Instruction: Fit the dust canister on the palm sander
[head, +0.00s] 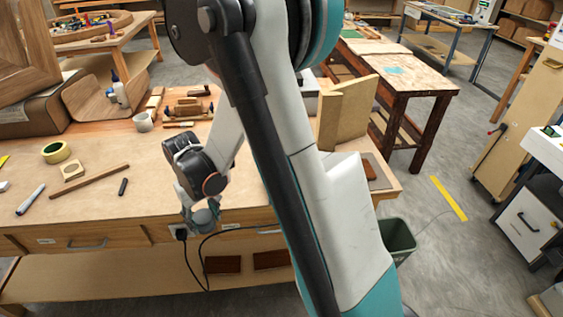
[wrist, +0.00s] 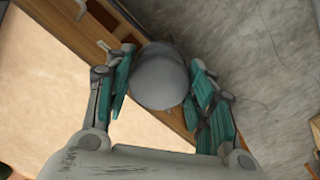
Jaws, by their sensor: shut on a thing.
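My gripper (wrist: 162,84) is shut on a smooth grey rounded thing, probably the dust canister (wrist: 159,66), with a teal finger pad on each side of it. In the wrist view it is held over the front edge of the workbench, with grey floor beyond. In the head view my gripper (head: 203,213) hangs at the bench's front edge, and the held thing is small and hard to make out. I cannot pick out the palm sander; my arm covers the bench's middle right. A black cable (head: 215,234) runs behind my arm.
A wooden angle piece (head: 345,112) stands at right. A green bin (head: 398,240) stands on the floor.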

